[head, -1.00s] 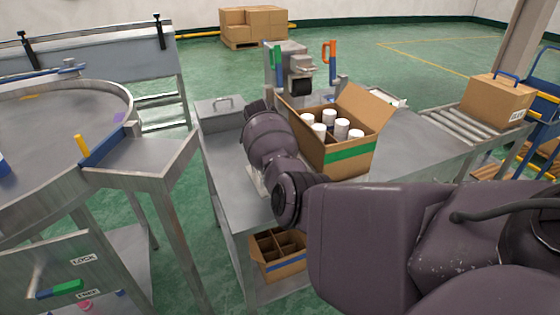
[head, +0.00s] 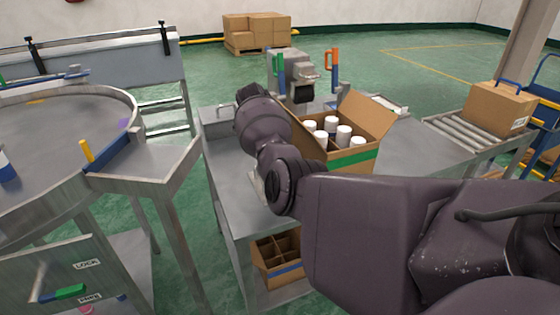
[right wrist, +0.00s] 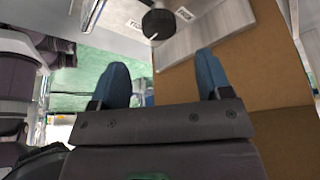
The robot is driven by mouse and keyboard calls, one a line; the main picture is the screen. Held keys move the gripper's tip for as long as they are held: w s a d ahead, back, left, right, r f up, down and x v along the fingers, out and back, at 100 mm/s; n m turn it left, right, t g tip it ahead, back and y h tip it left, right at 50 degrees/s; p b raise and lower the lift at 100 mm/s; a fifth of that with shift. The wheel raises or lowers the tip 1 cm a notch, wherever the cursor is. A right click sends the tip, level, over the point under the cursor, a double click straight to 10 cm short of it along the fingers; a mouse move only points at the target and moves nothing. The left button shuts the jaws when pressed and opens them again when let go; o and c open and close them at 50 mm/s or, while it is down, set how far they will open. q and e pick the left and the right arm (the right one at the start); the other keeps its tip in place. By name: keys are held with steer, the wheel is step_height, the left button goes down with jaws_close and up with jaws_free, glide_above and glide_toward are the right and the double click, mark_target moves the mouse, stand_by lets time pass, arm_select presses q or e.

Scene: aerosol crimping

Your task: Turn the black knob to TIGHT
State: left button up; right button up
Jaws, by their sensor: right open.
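The black knob (right wrist: 158,24) shows at the top of the right wrist view, round and dark, with a pale pointer line on it. It sits on a grey metal panel, with small white labels (right wrist: 183,13) on either side; their text is too small to read surely. My right gripper (right wrist: 162,78) is open and empty. Its two blue fingertips stand apart, with the knob beyond the gap between them and not touched. In the head view my right arm reaches over the bench and its gripper is hidden. My left gripper is not in view.
An open carton (head: 350,158) with several white-capped cans stands on the bench beside my right arm. Brown cardboard fills the right of the wrist view, close to the right finger. A machine (head: 300,65) with green and orange handles stands behind. A lidded metal box (head: 219,114) is left.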

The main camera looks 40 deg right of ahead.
steer(key=shift+v, duration=1.95)
